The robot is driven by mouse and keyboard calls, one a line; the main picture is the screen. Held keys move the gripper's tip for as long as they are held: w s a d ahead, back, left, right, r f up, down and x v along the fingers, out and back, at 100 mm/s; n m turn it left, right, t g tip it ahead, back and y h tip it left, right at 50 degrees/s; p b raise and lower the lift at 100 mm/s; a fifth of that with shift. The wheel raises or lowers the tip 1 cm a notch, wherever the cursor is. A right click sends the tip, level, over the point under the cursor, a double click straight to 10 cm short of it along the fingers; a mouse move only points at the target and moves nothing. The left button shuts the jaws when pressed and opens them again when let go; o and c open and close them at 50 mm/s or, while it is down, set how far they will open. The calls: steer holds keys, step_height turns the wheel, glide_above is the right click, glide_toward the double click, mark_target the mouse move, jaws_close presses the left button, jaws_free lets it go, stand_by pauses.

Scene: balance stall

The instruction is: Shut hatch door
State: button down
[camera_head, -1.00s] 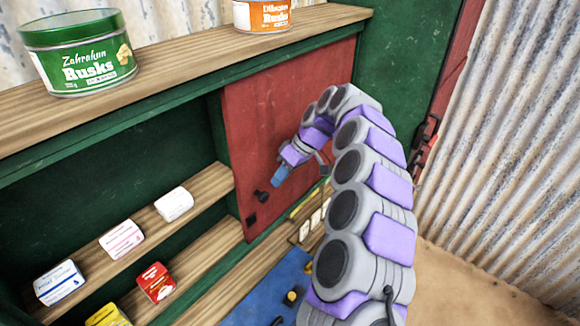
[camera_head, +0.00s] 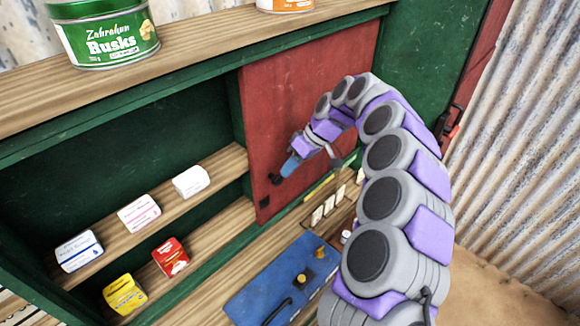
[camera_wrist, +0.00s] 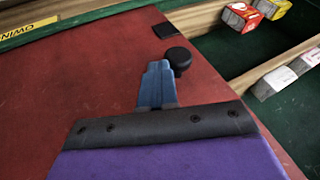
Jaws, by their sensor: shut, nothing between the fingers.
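The hatch door is a red panel (camera_head: 290,90) covering the right part of the green cabinet front; the left part is open, with its shelves exposed. A black knob (camera_head: 275,179) sticks out low near the door's left edge. The door also fills much of the wrist view (camera_wrist: 80,90). My gripper (camera_head: 289,168) has blue fingers, shut and empty, in front of the door beside the knob. In the wrist view the fingertips (camera_wrist: 157,68) lie right beside the knob (camera_wrist: 179,59); whether they touch it I cannot tell.
Several small boxes, including a white one (camera_head: 190,182) and a red one (camera_head: 170,257), stand on the shelves left of the door. A green rusks tin (camera_head: 105,35) stands on top. A blue panel (camera_head: 270,285) with yellow knobs lies below. A corrugated wall (camera_head: 530,130) is at right.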

steer(key=s+a+p, duration=0.3)
steer(key=s+a, duration=3)
steer(key=shift+s+p, duration=0.35)
steer(key=shift+p, duration=0.05)
steer(key=shift+r, duration=0.1)
steer(key=shift+d, duration=0.1)
